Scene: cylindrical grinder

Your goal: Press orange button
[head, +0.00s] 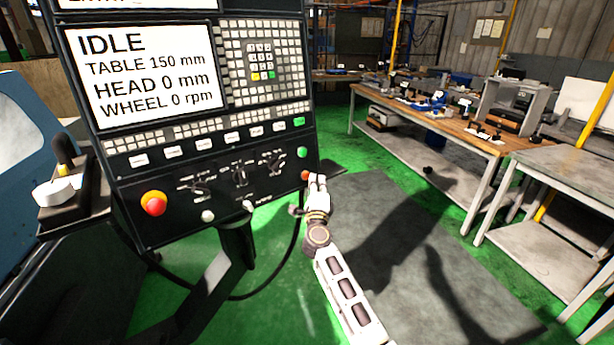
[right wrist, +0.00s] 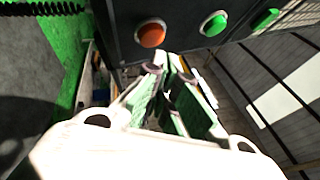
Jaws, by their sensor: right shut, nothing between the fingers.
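The orange button (head: 305,175) is a small round button at the lower right edge of the black control panel (head: 130,190). In the right wrist view the orange button (right wrist: 151,33) sits just beyond the fingertips, up and slightly left. My right gripper (head: 318,180) is shut and empty, its fingertips close to the orange button. It also shows in the right wrist view (right wrist: 165,68). I cannot tell for certain whether the fingertips touch the button; a gap seems to show. My left gripper is not in view.
A green button (head: 302,152) is just above the orange one. A larger red-orange knob on a yellow base (head: 153,203) is at the panel's lower left. The screen (head: 145,75) reads IDLE. A cable hangs below the panel. A workbench (head: 430,120) stands at the back right.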

